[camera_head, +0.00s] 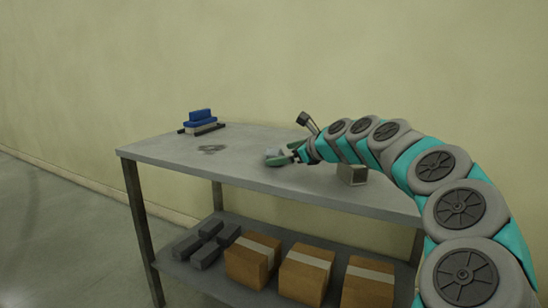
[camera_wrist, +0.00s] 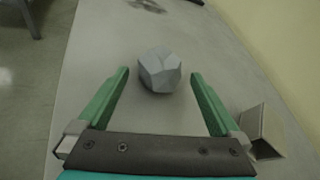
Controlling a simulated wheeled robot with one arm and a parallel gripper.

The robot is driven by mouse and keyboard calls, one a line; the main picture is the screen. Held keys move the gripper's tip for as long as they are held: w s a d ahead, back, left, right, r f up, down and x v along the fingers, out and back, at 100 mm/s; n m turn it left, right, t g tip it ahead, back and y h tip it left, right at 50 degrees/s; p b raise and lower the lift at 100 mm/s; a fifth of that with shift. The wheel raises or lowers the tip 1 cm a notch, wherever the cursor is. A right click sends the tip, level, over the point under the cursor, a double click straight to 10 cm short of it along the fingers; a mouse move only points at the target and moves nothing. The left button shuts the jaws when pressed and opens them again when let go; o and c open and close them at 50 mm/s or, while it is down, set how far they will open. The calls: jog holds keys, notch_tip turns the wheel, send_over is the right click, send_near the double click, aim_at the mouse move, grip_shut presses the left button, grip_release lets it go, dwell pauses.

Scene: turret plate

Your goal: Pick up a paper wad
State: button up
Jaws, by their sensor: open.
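The paper wad (camera_wrist: 160,70) is a pale grey, faceted lump on the tabletop (camera_wrist: 95,40). In the wrist view it lies just ahead of my gripper (camera_wrist: 160,85), roughly centred between the green fingertips. The two fingers are spread wide and neither touches the wad. In the head view, my gripper (camera_head: 285,156) is low over the table near its middle. The wad (camera_head: 272,153) shows there as a small grey patch at the fingertips, partly hidden by a finger.
A small open-topped box (camera_head: 352,174) stands right of my gripper; it also shows in the wrist view (camera_wrist: 262,130). A blue-topped block (camera_head: 202,121) sits at the table's far left. A dark flat mark or object (camera_head: 212,149) lies between. Cartons (camera_head: 305,272) and grey blocks (camera_head: 208,242) fill the lower shelf.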

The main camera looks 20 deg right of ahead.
aim_at(280, 154)
jog(key=x, duration=0.3)
jog(key=shift+w+f, duration=0.1)
jog(key=shift+f, duration=0.05)
jog(key=c, duration=1.2)
